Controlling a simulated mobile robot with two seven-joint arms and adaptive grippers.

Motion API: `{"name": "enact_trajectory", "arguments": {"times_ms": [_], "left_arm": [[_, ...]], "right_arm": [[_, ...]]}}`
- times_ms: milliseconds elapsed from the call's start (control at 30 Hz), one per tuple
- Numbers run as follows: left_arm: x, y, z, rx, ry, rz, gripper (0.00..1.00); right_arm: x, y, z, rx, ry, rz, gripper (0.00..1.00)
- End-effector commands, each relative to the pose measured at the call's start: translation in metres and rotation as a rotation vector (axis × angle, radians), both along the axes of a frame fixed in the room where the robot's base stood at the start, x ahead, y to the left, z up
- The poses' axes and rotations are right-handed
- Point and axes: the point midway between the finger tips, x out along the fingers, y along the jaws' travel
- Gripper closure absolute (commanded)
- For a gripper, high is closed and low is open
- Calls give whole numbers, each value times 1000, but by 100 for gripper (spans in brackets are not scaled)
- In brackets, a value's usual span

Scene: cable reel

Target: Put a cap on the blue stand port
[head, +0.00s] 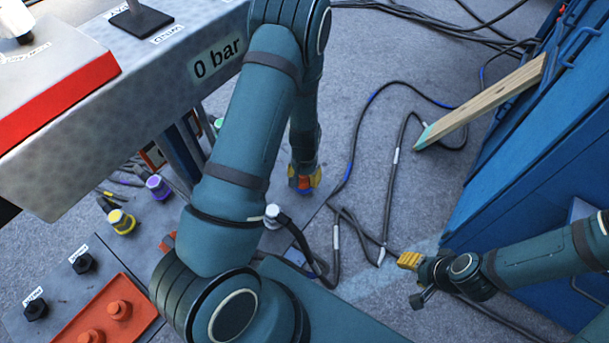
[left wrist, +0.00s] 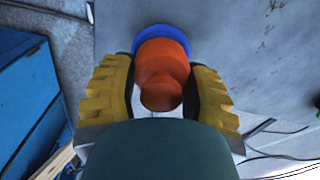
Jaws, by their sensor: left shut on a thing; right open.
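In the left wrist view an orange cap (left wrist: 163,62) sits between the two yellow-padded fingers of my left gripper (left wrist: 160,95), which is shut on it. The blue stand port (left wrist: 160,32) shows as a blue rim directly behind the cap, roughly in line with it. In the head view my left gripper (head: 304,181) points down at the panel edge; the orange cap (head: 304,183) and a bit of blue show at its tip. Whether the cap is fully seated cannot be told. My right gripper (head: 412,280) is open and empty at lower right, away from the ports.
Yellow (head: 121,222) and purple (head: 158,188) ports stand on the grey panel. Several orange caps (head: 118,309) sit in an orange tray (head: 70,333). Cables (head: 385,190) lie on the floor. A blue cabinet (head: 530,150) with a leaning wooden plank (head: 480,103) stands right.

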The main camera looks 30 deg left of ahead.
Motion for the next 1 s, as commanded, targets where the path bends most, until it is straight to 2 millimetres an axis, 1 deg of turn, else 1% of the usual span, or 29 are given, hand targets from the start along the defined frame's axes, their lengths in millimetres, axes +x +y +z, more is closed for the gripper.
{"name": "enact_trajectory", "arguments": {"times_ms": [133,167,200,233,267,567,667,767,1000], "left_arm": [[0,0,-4,0,0,0,87],[0,0,-4,0,0,0,45],[0,0,-3,0,0,0,31],[0,0,-3,0,0,0,21],[0,0,-3,0,0,0,18],[0,0,-2,0,0,0,18],[1,0,3,0,-2,-2,18],[1,0,17,0,-3,-2,18],[1,-1,66,0,-5,-2,18]], "right_arm": [[0,0,-3,0,0,0,53],[0,0,-3,0,0,0,53],[0,0,-2,0,0,0,53],[0,0,-2,0,0,0,53],[0,0,-2,0,0,0,53],[0,0,-2,0,0,0,53],[0,0,-2,0,0,0,53],[0,0,-2,0,0,0,53],[0,0,-2,0,0,0,53]]}}
